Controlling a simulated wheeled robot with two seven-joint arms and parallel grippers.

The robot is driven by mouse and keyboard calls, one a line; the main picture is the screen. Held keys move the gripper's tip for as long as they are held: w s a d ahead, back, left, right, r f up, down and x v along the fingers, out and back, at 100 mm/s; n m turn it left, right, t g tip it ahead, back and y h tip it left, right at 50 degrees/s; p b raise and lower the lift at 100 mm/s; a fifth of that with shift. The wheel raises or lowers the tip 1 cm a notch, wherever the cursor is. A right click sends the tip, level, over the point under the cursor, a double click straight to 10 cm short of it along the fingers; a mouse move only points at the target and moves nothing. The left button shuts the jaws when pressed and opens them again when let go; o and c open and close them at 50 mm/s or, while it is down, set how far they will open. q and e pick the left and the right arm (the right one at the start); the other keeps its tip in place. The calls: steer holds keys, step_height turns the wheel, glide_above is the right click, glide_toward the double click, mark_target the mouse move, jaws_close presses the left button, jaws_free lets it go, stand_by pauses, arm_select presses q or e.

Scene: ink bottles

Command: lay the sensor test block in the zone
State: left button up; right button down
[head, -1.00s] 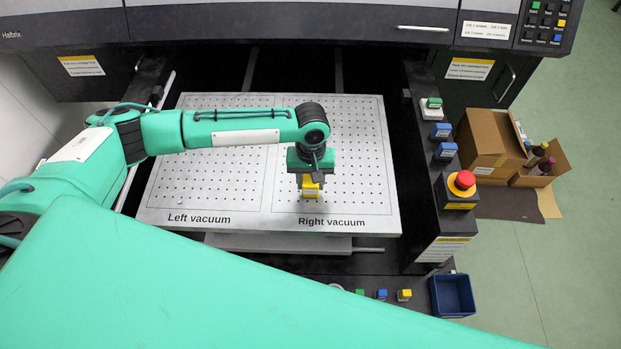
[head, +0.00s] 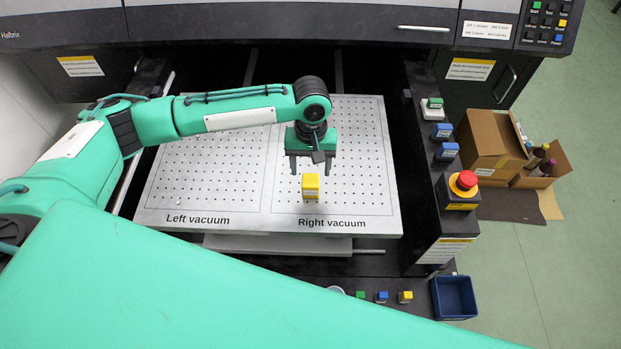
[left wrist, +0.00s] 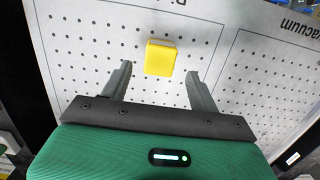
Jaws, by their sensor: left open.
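The sensor test block is a small yellow block (head: 311,184) with a white label on its front. It sits on the perforated plate inside the outlined Right vacuum zone (head: 375,200), above the printed words. My left gripper (head: 310,171) is open and empty, just behind and above the block. In the left wrist view, the block's yellow top (left wrist: 161,58) shows just beyond the gap between the two spread fingers (left wrist: 158,72), apart from both. My right gripper is not in view.
The Left vacuum zone (head: 205,190) is bare. On the right edge stand blue switches (head: 447,151) and a red emergency button (head: 464,182). A blue bin (head: 454,297) is at the front right. A cardboard box (head: 490,140) and bottles stand on the floor.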

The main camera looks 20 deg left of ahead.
mark_target(311, 176)
arm_select(q)
step_height(311, 176, up, 6)
steer(key=shift+w+b, duration=0.35)
steer(key=shift+b, duration=0.05)
steer(key=shift+a, duration=0.1)
